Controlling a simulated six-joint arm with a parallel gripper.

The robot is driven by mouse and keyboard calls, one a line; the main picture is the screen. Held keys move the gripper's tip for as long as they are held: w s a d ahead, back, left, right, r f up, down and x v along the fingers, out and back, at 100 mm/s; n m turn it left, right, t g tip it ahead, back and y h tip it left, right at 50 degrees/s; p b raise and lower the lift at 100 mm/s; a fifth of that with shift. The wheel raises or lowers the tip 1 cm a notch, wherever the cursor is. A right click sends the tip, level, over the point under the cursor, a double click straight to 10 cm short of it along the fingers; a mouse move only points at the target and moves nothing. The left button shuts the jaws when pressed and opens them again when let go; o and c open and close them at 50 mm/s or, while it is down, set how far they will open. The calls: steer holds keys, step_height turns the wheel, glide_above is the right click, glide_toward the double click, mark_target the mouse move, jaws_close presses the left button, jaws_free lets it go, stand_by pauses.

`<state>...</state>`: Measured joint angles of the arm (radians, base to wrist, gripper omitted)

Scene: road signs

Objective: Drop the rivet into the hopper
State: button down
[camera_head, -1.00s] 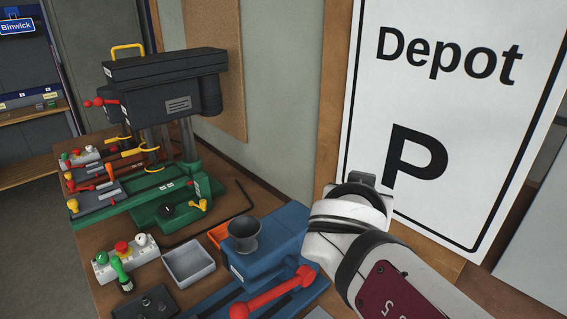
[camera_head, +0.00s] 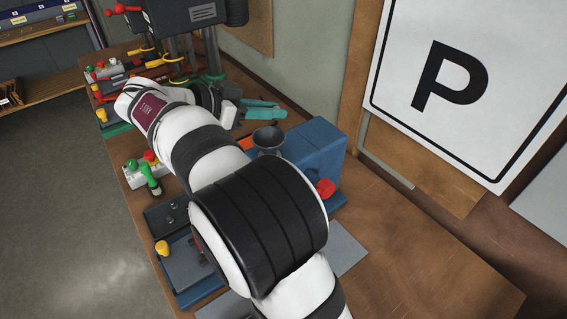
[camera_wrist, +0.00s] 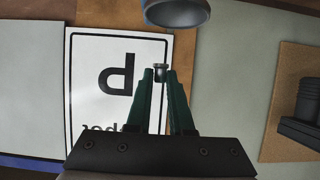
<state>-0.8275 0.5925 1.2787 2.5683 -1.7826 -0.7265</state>
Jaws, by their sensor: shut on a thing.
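The hopper is a grey funnel (camera_head: 268,137) on top of a blue machine housing (camera_head: 315,150) on the bench. Its round grey underside or rim (camera_wrist: 177,12) also shows at the top edge of the wrist view. My gripper (camera_head: 279,109) has teal-green fingers and is just behind and above the hopper in the head view. In the wrist view my gripper (camera_wrist: 160,72) is shut on the rivet (camera_wrist: 160,68), a small grey piece with a flat head at the fingertips. The rivet appears apart from the hopper. I cannot make out the rivet in the head view.
My arm covers much of the bench middle. The sign with a P (camera_head: 450,80) hangs at the wall. The bench is clear at the right front.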

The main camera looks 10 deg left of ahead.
step_height(320, 180, down, 5)
steer(key=c, duration=0.7)
jaws_free()
steer(key=shift+d, duration=0.1)
steer(key=v, duration=1.2)
